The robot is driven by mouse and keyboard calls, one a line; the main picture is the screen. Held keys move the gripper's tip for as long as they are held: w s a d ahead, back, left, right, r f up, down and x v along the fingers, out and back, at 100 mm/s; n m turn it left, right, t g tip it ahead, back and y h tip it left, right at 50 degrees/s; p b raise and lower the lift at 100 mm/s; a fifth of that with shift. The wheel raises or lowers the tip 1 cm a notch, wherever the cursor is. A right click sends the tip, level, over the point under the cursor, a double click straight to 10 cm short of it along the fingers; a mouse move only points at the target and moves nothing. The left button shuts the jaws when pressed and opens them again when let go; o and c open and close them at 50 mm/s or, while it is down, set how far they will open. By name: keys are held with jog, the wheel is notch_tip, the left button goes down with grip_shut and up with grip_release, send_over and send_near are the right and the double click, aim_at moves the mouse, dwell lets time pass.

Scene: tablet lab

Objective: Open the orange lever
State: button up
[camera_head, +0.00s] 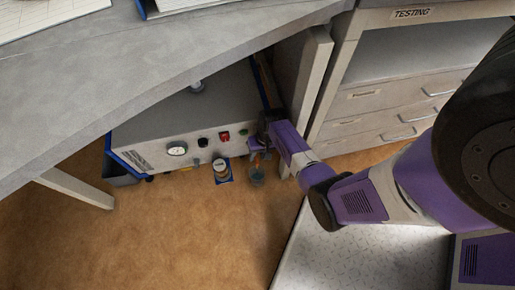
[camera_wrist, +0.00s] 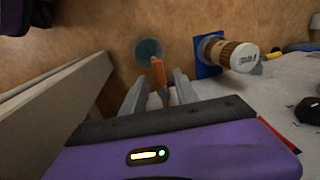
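The orange lever (camera_wrist: 158,72) is a thin bar that shows between my gripper's two grey fingers in the wrist view. In the head view the lever (camera_head: 255,160) is a small orange streak at the machine's front right corner, partly hidden by my gripper (camera_head: 264,148). My gripper (camera_wrist: 161,84) is open, with one finger on each side of the lever and visible gaps beside it. I cannot tell whether either finger touches it. A teal round cup (camera_wrist: 149,50) shows just past the lever's end, and the cup (camera_head: 257,177) is below the lever in the head view.
The grey machine (camera_head: 195,122) with a gauge (camera_head: 177,149) and buttons sits under the grey worktop (camera_head: 130,65). A brown-and-white cylinder (camera_wrist: 232,52) on a blue plate stands beside the cup. A drawer cabinet (camera_head: 385,120) and its side panel (camera_head: 302,85) stand close right.

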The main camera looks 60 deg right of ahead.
notch_tip(320, 180, up, 7)
jog(key=s+p, duration=0.1)
jog(key=p, duration=0.1)
jog(key=shift+d+f+p, duration=0.15)
jog(key=shift+d+p, duration=0.25)
jog(key=shift+s, duration=0.1)
